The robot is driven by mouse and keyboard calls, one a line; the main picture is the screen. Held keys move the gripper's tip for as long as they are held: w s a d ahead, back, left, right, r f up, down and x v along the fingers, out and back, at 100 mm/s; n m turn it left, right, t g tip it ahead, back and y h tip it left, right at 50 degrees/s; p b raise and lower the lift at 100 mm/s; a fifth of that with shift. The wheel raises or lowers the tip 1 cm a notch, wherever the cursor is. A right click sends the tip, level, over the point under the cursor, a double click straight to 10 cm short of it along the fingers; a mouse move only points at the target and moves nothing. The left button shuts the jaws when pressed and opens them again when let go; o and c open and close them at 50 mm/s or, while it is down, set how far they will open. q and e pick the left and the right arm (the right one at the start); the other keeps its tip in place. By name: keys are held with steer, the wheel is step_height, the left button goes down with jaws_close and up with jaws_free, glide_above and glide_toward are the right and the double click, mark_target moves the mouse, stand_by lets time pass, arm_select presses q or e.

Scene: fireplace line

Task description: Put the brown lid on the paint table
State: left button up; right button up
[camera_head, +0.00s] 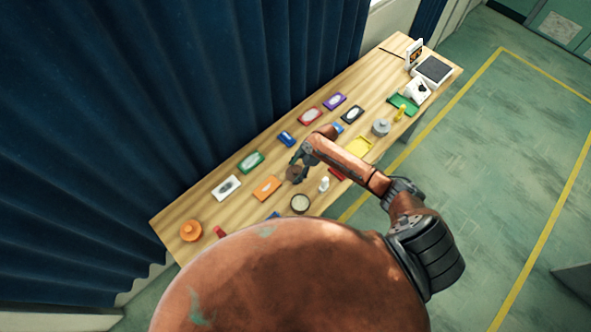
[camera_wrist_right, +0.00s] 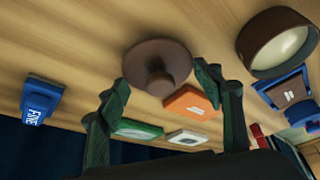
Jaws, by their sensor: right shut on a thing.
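The brown lid (camera_head: 293,173) is a round disc with a knob, seen over the wooden paint table (camera_head: 215,208). In the right wrist view the lid (camera_wrist_right: 157,62) sits between the two green fingers of my right gripper (camera_wrist_right: 163,92), knob facing the camera. My right gripper (camera_head: 298,163) is shut on the lid. I cannot tell whether the lid touches the table top. My left gripper is not in view.
An open brown pot (camera_head: 300,203) with pale contents stands near the lid; it also shows in the wrist view (camera_wrist_right: 278,42). An orange card (camera_head: 267,187), a green card (camera_head: 251,161), a white bottle (camera_head: 324,184) and an orange round pot (camera_head: 190,230) are nearby. Blue curtains hang behind.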

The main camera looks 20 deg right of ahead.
mark_target(297, 170)
steer(key=shift+f+b, duration=0.4)
steer(key=shift+f, duration=0.1)
stand_by(0.3)
steer(key=o, duration=0.8)
steer(key=shift+o, duration=0.7)
steer(key=o, duration=0.5)
steer(key=shift+c, duration=0.2)
steer(key=shift+c, duration=0.5)
steer(key=shift+c, duration=1.1)
steer(key=p+v, duration=0.4)
steer(key=v, duration=0.1)
